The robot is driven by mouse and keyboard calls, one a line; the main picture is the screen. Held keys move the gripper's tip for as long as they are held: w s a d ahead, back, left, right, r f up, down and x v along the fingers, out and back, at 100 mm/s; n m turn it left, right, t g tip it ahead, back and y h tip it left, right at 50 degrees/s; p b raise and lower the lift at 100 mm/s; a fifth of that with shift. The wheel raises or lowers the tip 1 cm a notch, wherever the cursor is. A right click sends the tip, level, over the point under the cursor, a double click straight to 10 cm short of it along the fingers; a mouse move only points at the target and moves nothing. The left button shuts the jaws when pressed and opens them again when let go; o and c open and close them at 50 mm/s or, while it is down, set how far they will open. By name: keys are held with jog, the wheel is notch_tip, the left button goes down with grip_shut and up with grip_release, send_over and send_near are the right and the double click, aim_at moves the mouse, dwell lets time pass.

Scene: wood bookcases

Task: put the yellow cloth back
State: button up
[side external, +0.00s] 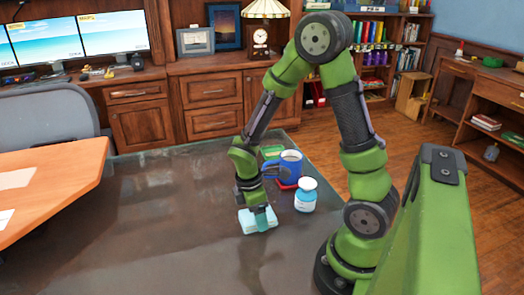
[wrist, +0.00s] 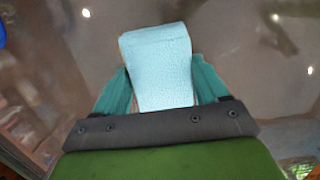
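I see no yellow cloth; the cloth in view is pale blue. This folded pale blue cloth (side external: 258,221) lies on the dark table (side external: 165,215), left of a small white and blue jar. My gripper (side external: 262,218) points down at the cloth, and a teal finger overlaps it in the side view. In the wrist view the cloth (wrist: 158,60) lies between the two teal fingers of my gripper (wrist: 162,75). The fingers are spread wide, one on each side; I cannot tell whether they touch it. The cloth's near end is hidden behind the gripper body.
The white and blue jar (side external: 306,196) and a blue mug (side external: 290,166) stand close to the right of my gripper. A green item (side external: 271,152) lies behind. The left part of the dark table is clear. An orange-brown desk (side external: 50,190) adjoins at left.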

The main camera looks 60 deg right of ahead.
aim_at(251, 216)
jog(key=shift+o, duration=1.1)
notch_tip(251, 216, up, 12)
jog(key=w+a, duration=0.1)
jog(key=s+a+r+m+t+y, duration=0.3)
jog(key=a+r+m+t, duration=0.5)
jog(key=r+m, duration=0.3)
jog(key=shift+s+a+r+m, duration=0.25)
jog(key=shift+s+r+m, duration=0.15)
jog(key=shift+s+m, duration=0.5)
jog(key=shift+w, duration=0.2)
